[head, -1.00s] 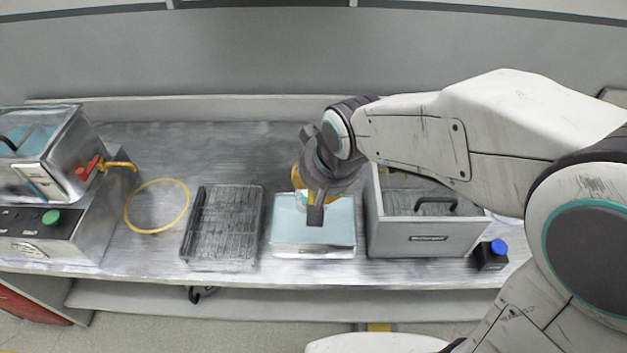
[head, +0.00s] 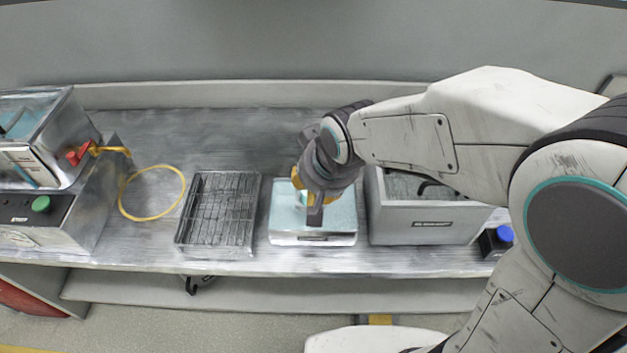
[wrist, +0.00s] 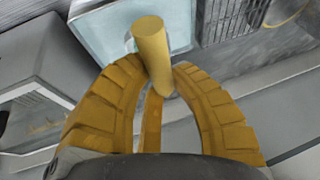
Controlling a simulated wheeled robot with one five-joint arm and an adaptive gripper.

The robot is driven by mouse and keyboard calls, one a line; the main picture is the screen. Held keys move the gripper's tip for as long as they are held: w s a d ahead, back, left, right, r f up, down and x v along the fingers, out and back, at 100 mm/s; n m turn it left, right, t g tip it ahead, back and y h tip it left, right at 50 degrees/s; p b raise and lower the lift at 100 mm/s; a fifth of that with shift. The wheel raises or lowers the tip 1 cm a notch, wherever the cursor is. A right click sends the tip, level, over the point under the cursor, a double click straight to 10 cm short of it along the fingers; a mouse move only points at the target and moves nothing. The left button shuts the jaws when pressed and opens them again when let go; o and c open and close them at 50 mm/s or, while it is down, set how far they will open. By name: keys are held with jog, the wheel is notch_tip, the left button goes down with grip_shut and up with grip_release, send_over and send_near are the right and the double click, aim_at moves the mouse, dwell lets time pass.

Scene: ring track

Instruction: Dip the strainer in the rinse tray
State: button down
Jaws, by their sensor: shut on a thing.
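The rinse tray (head: 285,240) is a shallow pale tray with light blue liquid, in the middle of the bench. My gripper (head: 312,198) is over it, pointing down. In the wrist view its yellow fingers (wrist: 158,88) are shut on a yellow round handle (wrist: 150,45), which I take to be the strainer's. The tray's liquid shows behind the handle in the wrist view.
A dark wire rack (head: 218,213) lies left of the tray, then a yellow hoop (head: 152,193) and a metal machine (head: 45,205) with a green button. A grey box (head: 420,222) stands close on the right, with a blue-topped block (head: 497,240) beyond it.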

notch_tip(320, 180, down, 8)
jog(key=b, duration=0.7)
jog(key=shift+r, duration=0.35)
dwell(2.0)
jog(key=shift+r+p, duration=3.3)
jog(key=shift+r, duration=1)
